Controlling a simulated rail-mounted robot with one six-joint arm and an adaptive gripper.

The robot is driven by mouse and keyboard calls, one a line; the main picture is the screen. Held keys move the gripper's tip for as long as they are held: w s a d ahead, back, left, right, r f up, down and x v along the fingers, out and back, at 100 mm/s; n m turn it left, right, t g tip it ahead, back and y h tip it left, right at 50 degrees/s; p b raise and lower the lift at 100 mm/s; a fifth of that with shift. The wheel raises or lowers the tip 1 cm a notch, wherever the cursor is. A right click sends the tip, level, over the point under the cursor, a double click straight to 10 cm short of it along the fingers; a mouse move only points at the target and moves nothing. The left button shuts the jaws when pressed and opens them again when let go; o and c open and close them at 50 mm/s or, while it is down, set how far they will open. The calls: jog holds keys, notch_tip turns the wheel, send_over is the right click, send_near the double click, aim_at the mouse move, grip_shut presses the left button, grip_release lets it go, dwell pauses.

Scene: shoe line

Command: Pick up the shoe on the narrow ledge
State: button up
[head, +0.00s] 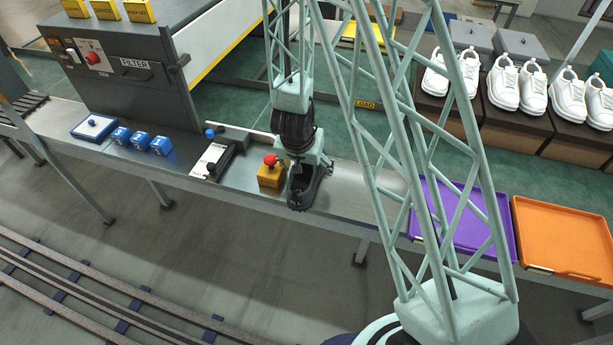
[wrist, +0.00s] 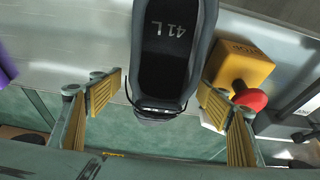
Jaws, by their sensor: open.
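A dark grey shoe (head: 302,193) marked "41 L" stands on the narrow metal ledge (head: 350,205), close to its front edge. In the head view my gripper (head: 306,168) is right above the shoe and hides part of it. In the wrist view the shoe (wrist: 172,60) shows from above, with its opening and insole visible. The yellow-padded fingers of my gripper (wrist: 160,88) are spread apart, one on each side of the shoe's near end. I cannot tell whether the right finger touches it.
A yellow box with a red button (head: 270,175) stands close beside the shoe; it also shows in the wrist view (wrist: 240,65). Blue numbered blocks (head: 140,139) lie further left. A purple tray (head: 450,215) and an orange tray (head: 565,238) lie right. White shoes (head: 515,82) stand behind.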

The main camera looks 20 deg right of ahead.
aim_at(289, 193)
jog(key=c, duration=1.2)
jog(key=shift+o, duration=0.2)
jog(key=shift+r, duration=0.15)
jog(key=shift+r+p, duration=0.7)
jog(key=shift+r, duration=0.8)
jog(key=shift+s+a+r, duration=0.1)
jog(key=shift+r, duration=0.15)
jog(key=s+a, duration=0.2)
jog(key=s, duration=0.1)
jog(key=s+a, duration=0.3)
jog(key=s+a+r, duration=0.1)
jog(key=s+a, duration=0.2)
jog(key=s, duration=0.1)
jog(key=shift+s+a+b, duration=0.4)
jog(key=shift+s+b, duration=0.05)
jog(key=shift+b, duration=0.6)
jog(key=shift+s+a+r+b, duration=0.1)
jog(key=shift+s+a+b, duration=0.45)
jog(key=shift+b, duration=0.4)
jog(key=shift+s, duration=0.15)
